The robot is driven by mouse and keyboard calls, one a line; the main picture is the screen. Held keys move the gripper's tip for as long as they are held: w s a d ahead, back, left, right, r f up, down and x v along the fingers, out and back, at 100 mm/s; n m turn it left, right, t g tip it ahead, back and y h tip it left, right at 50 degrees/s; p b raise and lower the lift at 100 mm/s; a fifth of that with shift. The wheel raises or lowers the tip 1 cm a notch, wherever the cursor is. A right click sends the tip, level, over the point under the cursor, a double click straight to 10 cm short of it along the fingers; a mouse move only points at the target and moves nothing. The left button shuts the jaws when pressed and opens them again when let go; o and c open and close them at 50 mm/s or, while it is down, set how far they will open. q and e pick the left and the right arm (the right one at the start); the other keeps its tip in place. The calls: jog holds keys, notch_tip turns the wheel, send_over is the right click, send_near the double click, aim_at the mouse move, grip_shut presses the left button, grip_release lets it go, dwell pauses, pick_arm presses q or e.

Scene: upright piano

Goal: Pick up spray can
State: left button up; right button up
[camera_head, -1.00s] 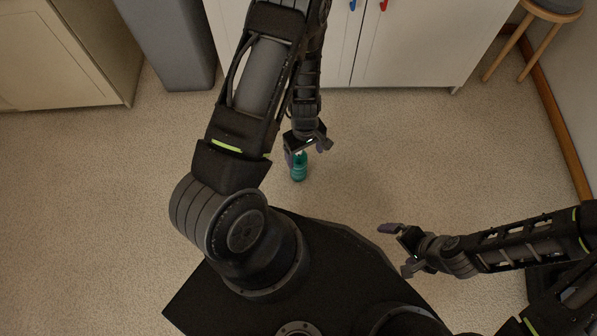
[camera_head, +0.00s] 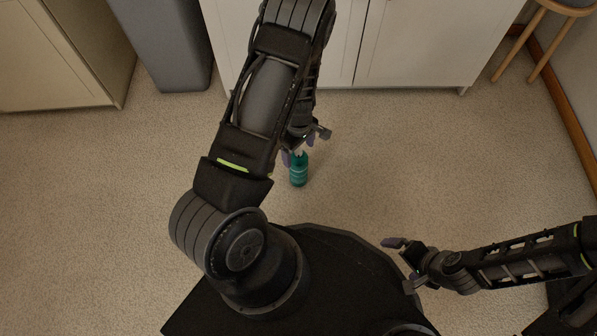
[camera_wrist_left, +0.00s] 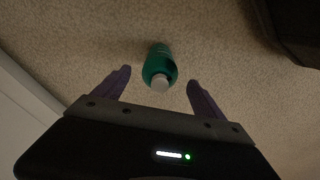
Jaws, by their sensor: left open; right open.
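A green spray can (camera_head: 299,173) stands on the carpet in front of the white cabinet in the head view. My left gripper (camera_head: 304,145) is open close above and behind it, partly hidden by my own arm. In the left wrist view the can (camera_wrist_left: 158,66) with its pale cap lies between and a little beyond the two purple fingertips of the left gripper (camera_wrist_left: 158,80). The fingers do not appear to touch it. My right gripper (camera_head: 400,264) is open and empty at the lower right of the head view, well away from the can.
The white cabinet (camera_head: 420,50) stands behind the can, with a grey bin (camera_head: 163,45) to its left. A stool (camera_head: 545,35) stands at the upper right. The carpet (camera_head: 400,150) around the can is clear.

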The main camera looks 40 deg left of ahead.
aim_at(299, 168)
pick_arm(q)
jog(key=shift+f, duration=0.25)
notch_tip(299, 168, down, 5)
jog(key=b, duration=0.3)
jog(key=shift+c, duration=0.3)
dwell(0.3)
grip_shut()
dwell(0.7)
